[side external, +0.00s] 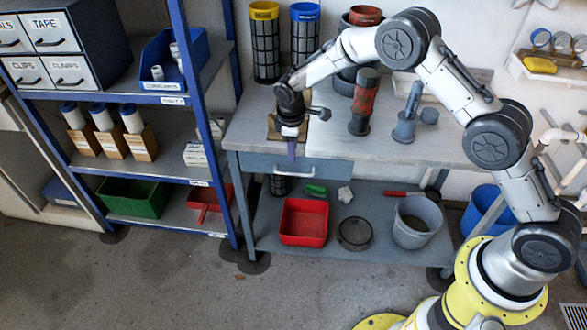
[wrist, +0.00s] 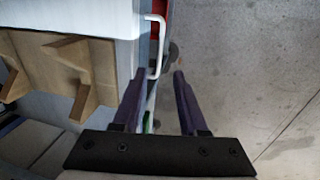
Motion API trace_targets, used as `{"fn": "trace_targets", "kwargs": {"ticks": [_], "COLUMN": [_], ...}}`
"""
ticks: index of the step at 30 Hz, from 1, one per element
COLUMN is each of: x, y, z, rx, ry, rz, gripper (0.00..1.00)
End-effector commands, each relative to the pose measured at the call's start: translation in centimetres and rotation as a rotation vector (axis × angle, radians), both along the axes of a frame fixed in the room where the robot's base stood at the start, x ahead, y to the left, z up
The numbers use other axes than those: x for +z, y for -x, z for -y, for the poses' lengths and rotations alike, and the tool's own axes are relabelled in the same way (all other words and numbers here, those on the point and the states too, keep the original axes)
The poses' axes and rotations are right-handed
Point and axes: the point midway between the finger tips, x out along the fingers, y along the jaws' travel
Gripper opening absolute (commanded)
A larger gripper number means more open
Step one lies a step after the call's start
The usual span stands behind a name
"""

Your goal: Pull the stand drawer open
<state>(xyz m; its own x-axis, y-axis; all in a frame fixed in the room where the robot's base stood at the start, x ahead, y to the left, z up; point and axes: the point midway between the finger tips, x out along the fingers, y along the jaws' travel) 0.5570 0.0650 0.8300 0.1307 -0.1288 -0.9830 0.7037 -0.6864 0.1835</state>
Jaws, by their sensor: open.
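The stand drawer (side external: 345,170) is a blue-grey front under the tabletop of the grey stand, and it looks closed. Its pale bar handle (side external: 296,172) shows at the front, below my gripper. In the wrist view the white handle (wrist: 161,45) runs along the drawer front, and its near end appears between the fingertips. My gripper (side external: 292,154) points down at the stand's front edge, with purple fingers apart and nothing held. The fingers also show in the wrist view (wrist: 159,74). I cannot tell whether they are level with the handle or touching it.
A wooden holder (wrist: 60,70) sits on the tabletop close to my gripper. A red-and-dark tool (side external: 364,102) and a grey-blue tool (side external: 407,120) stand to the right. A blue-framed shelf (side external: 205,90) rises to the left. The floor (side external: 300,295) in front is clear.

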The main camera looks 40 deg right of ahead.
Motion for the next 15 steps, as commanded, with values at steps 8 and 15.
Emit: {"fn": "trace_targets", "kwargs": {"ticks": [8, 15], "x": [-5.6, -9.0], "y": [-0.7, -1.2], "z": [0.8, 1.2], "rx": [-0.002, -0.002], "ry": [0.001, 0.0], "rz": [-0.003, 0.0], "gripper": [0.42, 0.42]}}
